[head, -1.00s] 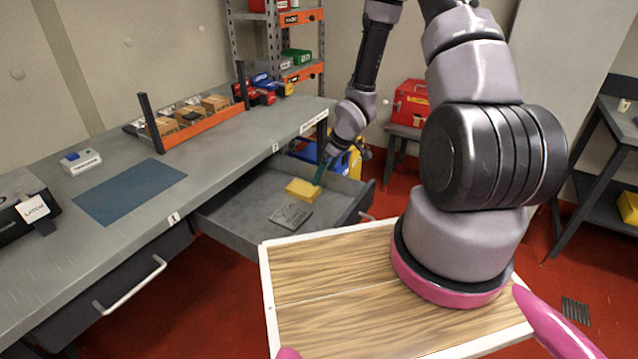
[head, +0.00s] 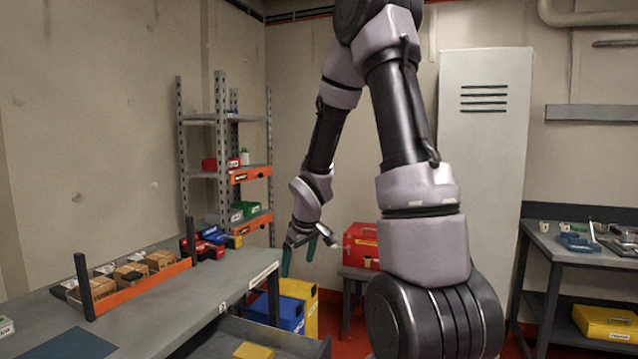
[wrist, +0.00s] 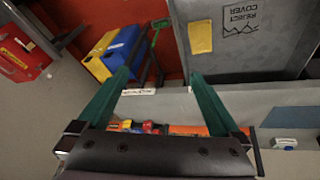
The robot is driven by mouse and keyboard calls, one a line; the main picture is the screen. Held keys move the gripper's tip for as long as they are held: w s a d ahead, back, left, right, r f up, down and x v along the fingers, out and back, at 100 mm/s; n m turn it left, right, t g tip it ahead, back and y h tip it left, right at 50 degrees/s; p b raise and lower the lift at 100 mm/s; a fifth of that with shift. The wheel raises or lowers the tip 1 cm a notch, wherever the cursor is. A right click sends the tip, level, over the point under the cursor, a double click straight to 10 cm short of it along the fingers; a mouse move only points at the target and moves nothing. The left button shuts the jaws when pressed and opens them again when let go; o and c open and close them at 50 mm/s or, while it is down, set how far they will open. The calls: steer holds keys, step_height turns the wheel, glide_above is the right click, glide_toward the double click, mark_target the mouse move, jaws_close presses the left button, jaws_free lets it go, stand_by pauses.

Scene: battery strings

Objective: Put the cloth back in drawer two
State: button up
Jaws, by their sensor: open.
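The yellow cloth (head: 253,351), a small folded-looking block, lies in the open drawer (head: 290,336) under the bench; the bottom of the head view cuts both off. My gripper (head: 299,256) is up above the far end of the drawer, clear of the cloth. Its two green fingers (wrist: 160,78) are spread, with nothing between them in the wrist view. No drawer number is readable now.
The bench (head: 165,300) carries an orange-fronted rack (head: 145,288) of boxes. Behind are shelves (head: 222,175), blue and yellow bins (head: 290,308) and a red toolbox (head: 361,245). A side table (head: 585,250) stands at the right. The air around my gripper looks free.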

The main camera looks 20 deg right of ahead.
steer(key=s+r+m+t, duration=0.15)
steer(key=s+r, duration=0.25)
steer(key=r, duration=0.4)
steer(key=s+r+m, duration=0.3)
steer(key=s+r, duration=0.1)
steer(key=r, duration=0.3)
steer(key=s+a+r+m+y, duration=0.1)
steer(key=s+r+m, duration=0.1)
steer(key=s+r, duration=0.3)
steer(key=s+a+r+m+t+y, duration=0.1)
steer(key=s+a+r+m, duration=0.1)
steer(key=s+r, duration=0.3)
steer(key=s, duration=0.4)
steer(key=shift+a+r, duration=0.15)
steer(key=shift+w+m, duration=0.1)
steer(key=shift+m, duration=0.15)
